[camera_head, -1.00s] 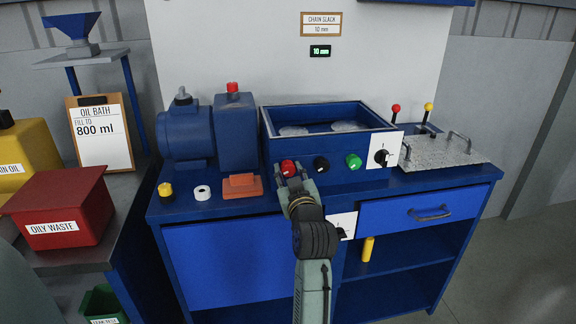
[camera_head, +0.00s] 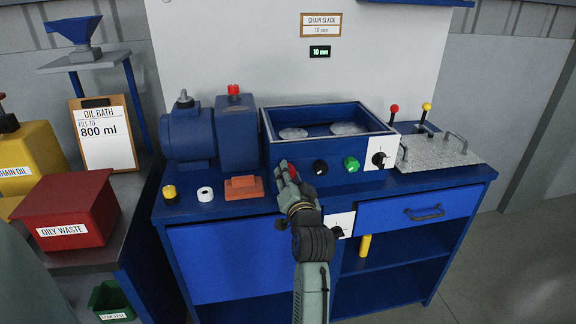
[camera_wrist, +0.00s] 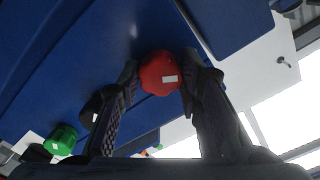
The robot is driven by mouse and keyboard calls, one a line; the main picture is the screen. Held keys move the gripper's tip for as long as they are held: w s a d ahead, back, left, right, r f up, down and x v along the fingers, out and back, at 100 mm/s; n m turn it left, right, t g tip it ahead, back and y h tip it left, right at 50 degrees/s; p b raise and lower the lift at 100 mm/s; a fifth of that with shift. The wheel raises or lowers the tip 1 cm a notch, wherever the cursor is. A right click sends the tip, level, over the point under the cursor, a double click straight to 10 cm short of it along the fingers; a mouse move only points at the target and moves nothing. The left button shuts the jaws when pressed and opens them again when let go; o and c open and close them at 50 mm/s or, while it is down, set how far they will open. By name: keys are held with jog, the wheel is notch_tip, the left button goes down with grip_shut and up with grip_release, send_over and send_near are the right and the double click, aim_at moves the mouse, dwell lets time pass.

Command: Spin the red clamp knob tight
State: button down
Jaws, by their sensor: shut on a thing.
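The red clamp knob (camera_head: 292,171) sits on the front wall of the blue open-topped box (camera_head: 376,113), leftmost in a row with a black and a green knob. In the wrist view the red knob (camera_wrist: 158,72) shows a small white label patch and sits between my two fingertips. My gripper (camera_head: 287,174) is shut on it, reaching up from below and in front. My fingers hide part of the knob in the head view.
The black knob (camera_head: 320,167) and green knob (camera_head: 351,164) are close to the right of my gripper. An orange block (camera_head: 243,188), a white roll (camera_head: 205,194) and a yellow-topped piece (camera_head: 169,192) stand on the bench to the left. A drawer handle (camera_head: 425,214) projects at lower right.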

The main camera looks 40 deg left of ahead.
jog(key=shift+f+m+p, duration=0.15)
jog(key=shift+m+p, duration=0.25)
jog(key=shift+m, duration=1)
jog(key=m, duration=0.8)
jog(key=shift+s, duration=0.1)
jog(key=m, duration=0.3)
jog(key=shift+a, duration=0.1)
jog(key=c, duration=1.5)
grip_release()
jog(key=shift+m, duration=0.4)
jog(key=shift+c, duration=0.2)
jog(key=o, duration=0.7)
